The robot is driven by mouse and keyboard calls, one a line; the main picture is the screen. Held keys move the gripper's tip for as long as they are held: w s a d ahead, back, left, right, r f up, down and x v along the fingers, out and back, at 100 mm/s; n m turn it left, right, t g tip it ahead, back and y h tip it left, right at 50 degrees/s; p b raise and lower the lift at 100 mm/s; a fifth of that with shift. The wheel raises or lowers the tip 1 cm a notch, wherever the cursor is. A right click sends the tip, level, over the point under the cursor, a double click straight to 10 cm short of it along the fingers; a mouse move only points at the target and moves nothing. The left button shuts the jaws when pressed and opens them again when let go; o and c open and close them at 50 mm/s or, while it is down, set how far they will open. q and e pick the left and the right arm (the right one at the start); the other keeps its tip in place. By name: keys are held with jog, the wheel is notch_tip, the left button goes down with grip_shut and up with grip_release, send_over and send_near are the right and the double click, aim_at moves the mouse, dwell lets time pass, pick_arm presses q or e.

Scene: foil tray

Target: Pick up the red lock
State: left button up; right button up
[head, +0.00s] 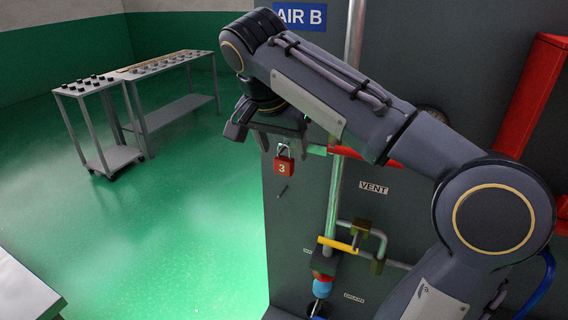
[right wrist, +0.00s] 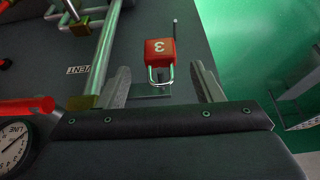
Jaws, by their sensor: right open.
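The red lock (head: 284,165) bears a white 3 and hangs by its metal shackle near the left edge of the grey panel (head: 300,215). In the right wrist view the red lock (right wrist: 160,51) appears upside down, its shackle pointing toward the gripper. My right gripper (head: 268,138) is open just above the lock in the head view. In the right wrist view the fingers of my right gripper (right wrist: 159,75) stand apart on either side of the shackle. The lock's body lies beyond the fingertips, and the fingers do not appear to touch it. My left gripper is out of view.
A small peg (head: 283,191) sticks out below the lock. A vertical pipe (head: 341,180) and a red lever (head: 346,152) are to its right. A yellow handle (head: 338,244) is lower down. A gauge (right wrist: 14,148) shows in the wrist view. Left of the panel is open green floor (head: 190,230).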

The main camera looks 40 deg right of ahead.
aim_at(284, 157)
jog(key=x, duration=0.4)
jog(key=shift+f, duration=0.1)
jog(key=c, duration=1.1)
